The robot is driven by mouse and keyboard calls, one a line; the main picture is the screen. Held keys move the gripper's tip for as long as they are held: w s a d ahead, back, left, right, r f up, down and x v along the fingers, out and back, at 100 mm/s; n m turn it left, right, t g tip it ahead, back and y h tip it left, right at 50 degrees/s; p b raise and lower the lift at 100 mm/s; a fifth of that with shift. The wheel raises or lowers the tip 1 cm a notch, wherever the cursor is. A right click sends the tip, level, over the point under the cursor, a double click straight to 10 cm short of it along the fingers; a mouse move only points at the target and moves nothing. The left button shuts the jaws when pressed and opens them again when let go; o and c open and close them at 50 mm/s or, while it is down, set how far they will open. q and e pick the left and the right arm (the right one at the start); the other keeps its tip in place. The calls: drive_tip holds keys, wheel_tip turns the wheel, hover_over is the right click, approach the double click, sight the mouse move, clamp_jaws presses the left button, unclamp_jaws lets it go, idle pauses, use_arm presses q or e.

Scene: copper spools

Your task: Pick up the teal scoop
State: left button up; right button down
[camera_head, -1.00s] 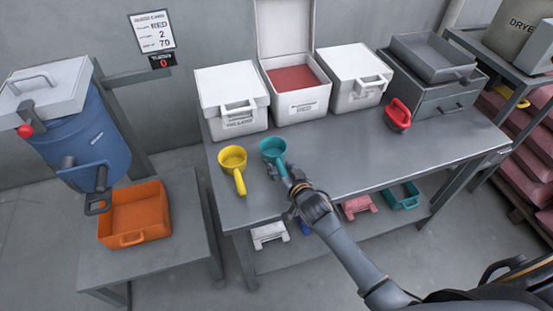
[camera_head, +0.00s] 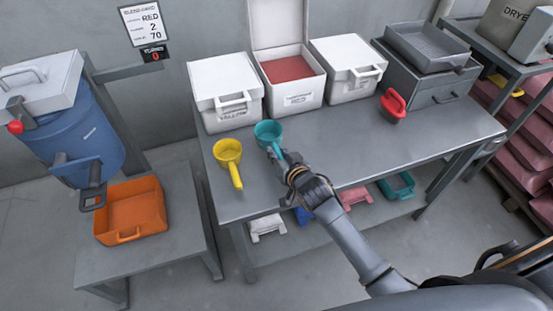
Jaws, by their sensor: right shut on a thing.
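The teal scoop (camera_head: 268,132) is at the front part of the grey workbench (camera_head: 350,150), its round cup toward the back and its handle toward me. My right gripper (camera_head: 284,160) is shut on the scoop's handle, and the fingers hide part of it. The cup is upright. I cannot tell whether the scoop still touches the bench top. My left gripper is not in view.
A yellow scoop (camera_head: 228,153) lies just left of the teal one. Behind stand white bins (camera_head: 233,98), the middle one open with red material (camera_head: 293,69). A red scoop (camera_head: 393,106) is to the right. An orange tray (camera_head: 131,211) sits on the low left table.

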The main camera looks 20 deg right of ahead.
drive_tip(key=w+r+v, duration=0.1)
drive_tip(key=r+v, duration=0.2)
drive_tip(key=v, duration=1.3)
drive_tip(key=shift+d+b, duration=0.2)
drive_tip(key=shift+b, duration=0.25)
drive_tip(key=shift+w, duration=0.1)
drive_tip(key=c, duration=1.8)
unclamp_jaws()
clamp_jaws()
